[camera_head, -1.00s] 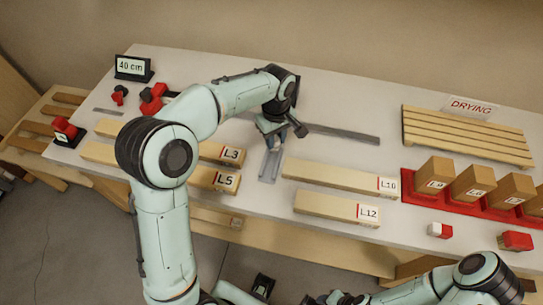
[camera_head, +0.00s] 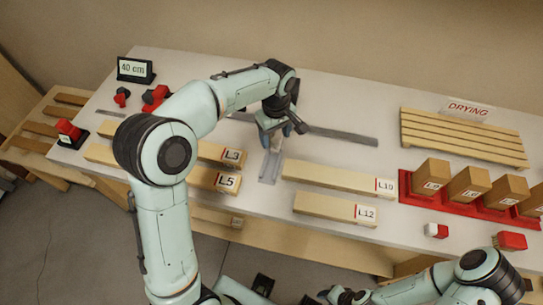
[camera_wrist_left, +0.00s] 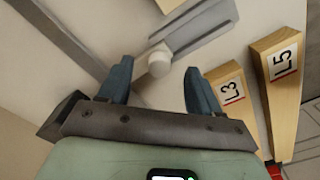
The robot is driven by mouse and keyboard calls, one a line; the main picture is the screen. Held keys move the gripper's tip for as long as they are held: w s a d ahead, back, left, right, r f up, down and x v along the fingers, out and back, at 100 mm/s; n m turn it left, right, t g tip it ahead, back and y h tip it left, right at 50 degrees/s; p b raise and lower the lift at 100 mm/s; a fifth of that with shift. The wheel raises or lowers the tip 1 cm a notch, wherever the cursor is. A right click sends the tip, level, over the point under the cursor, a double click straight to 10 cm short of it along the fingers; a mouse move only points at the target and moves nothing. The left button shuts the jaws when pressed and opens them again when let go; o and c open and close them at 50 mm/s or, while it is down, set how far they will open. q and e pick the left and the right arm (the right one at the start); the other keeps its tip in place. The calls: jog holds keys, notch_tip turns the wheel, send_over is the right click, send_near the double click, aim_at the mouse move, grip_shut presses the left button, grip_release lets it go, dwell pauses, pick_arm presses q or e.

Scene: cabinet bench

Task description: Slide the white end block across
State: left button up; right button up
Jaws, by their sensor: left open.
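The white end block (camera_wrist_left: 160,61) shows in the left wrist view as a small, rounded white piece at the near end of a short grey metal track. In the head view a small pale bit of it (camera_head: 277,143) shows just under my left gripper. The grey track (camera_head: 270,167) runs toward the bench's front edge. My left gripper (camera_head: 279,133) is open and empty above the block. In the wrist view its two blue fingers stand on either side of the block, and I cannot tell whether they touch it. My right gripper (camera_head: 343,297) is at the bottom edge, its jaws unclear.
Labelled boards L3 (camera_head: 220,153) and L5 (camera_head: 215,179) lie left of the track, L10 (camera_head: 335,176) and L12 (camera_head: 330,207) right. A long dark rail (camera_head: 340,136) lies behind. A red tray (camera_head: 408,190) holds several wooden blocks. A slatted rack (camera_head: 465,138) stands behind it.

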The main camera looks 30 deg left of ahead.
pick_arm(q)
notch_tip(320, 180, up, 7)
jog(key=p, duration=0.3)
jog(key=shift+w+f, duration=0.1)
jog(key=shift+f, duration=0.2)
pick_arm(e)
jog(key=w+r, duration=0.1)
jog(key=r, duration=0.1)
jog(key=w+r, duration=0.2)
jog(key=shift+w+r, duration=0.2)
jog(key=shift+r, duration=0.15)
